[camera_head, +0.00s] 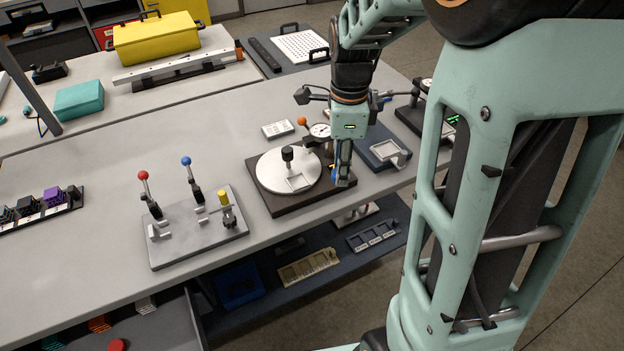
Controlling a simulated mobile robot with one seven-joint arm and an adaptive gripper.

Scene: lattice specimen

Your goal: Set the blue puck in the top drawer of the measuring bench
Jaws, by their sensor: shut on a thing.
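My gripper (342,178) points down at the right edge of a round white plate (275,172) on a dark base. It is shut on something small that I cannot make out. Blue and orange show at its fingers, but I cannot tell whether any of this is the blue puck. I do not see a blue puck clearly anywhere else. The measuring bench (110,200) has a light grey top. A drawer (182,318) at its lower left stands open, with a red round piece and several coloured pieces inside.
A clamp fixture (200,240) with red, blue and yellow knobs stands left of the round plate. A rack (42,214) of dark and purple blocks is at the far left. A dark blue tray fixture (375,155) is to the right. The lower shelf (325,265) holds trays.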

